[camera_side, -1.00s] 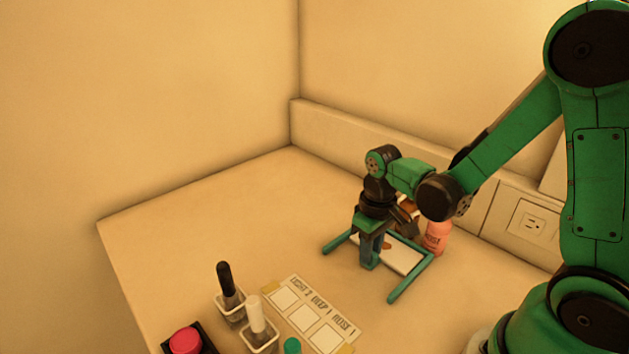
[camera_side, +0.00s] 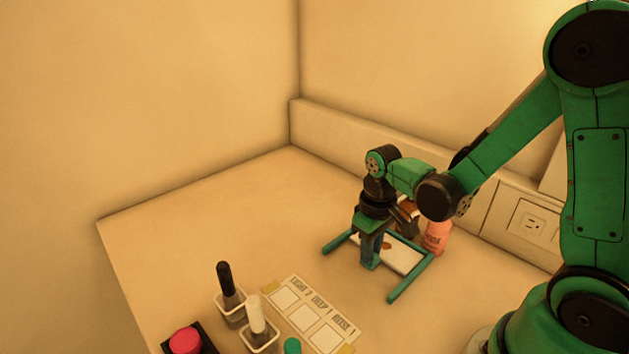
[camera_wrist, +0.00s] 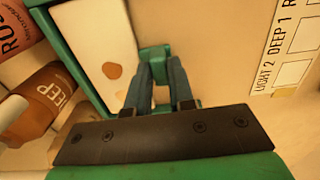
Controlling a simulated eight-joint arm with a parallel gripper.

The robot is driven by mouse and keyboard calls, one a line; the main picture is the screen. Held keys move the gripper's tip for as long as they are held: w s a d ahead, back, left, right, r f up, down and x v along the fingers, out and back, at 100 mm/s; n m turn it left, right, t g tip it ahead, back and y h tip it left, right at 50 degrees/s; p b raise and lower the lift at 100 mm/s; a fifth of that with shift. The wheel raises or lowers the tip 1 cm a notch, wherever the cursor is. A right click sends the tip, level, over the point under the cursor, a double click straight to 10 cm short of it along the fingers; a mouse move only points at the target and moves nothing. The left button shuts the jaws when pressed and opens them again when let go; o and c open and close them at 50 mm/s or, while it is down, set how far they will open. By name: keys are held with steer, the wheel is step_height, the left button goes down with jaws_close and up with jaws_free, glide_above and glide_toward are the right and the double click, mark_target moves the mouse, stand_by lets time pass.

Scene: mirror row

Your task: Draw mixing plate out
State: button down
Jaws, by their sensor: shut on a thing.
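The mixing plate (camera_side: 408,259) is white with a brown blob and lies in a green U-shaped frame (camera_side: 411,276) on the table. In the wrist view the plate (camera_wrist: 92,50) shows two blobs, one dark brown and one pale, with the green frame (camera_wrist: 75,52) along its left edge. My gripper (camera_side: 371,262) points down at the frame's open side. In the wrist view my gripper (camera_wrist: 160,68) has its fingers close about a green tab (camera_wrist: 154,55) at the plate's edge. The fingers hide part of the tab.
A salmon bottle (camera_side: 437,238) stands behind the frame, close to the wall. A card with squares (camera_side: 312,315), two brush holders (camera_side: 231,305) and a red button (camera_side: 186,341) are at the front. The left table is clear.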

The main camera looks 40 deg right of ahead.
stand_by(0.5)
steer(key=a, duration=0.7)
steer(key=shift+d, duration=0.1)
steer(key=c, duration=0.8)
jaws_free()
steer(key=shift+o, duration=0.2)
steer(key=shift+r, duration=2.8)
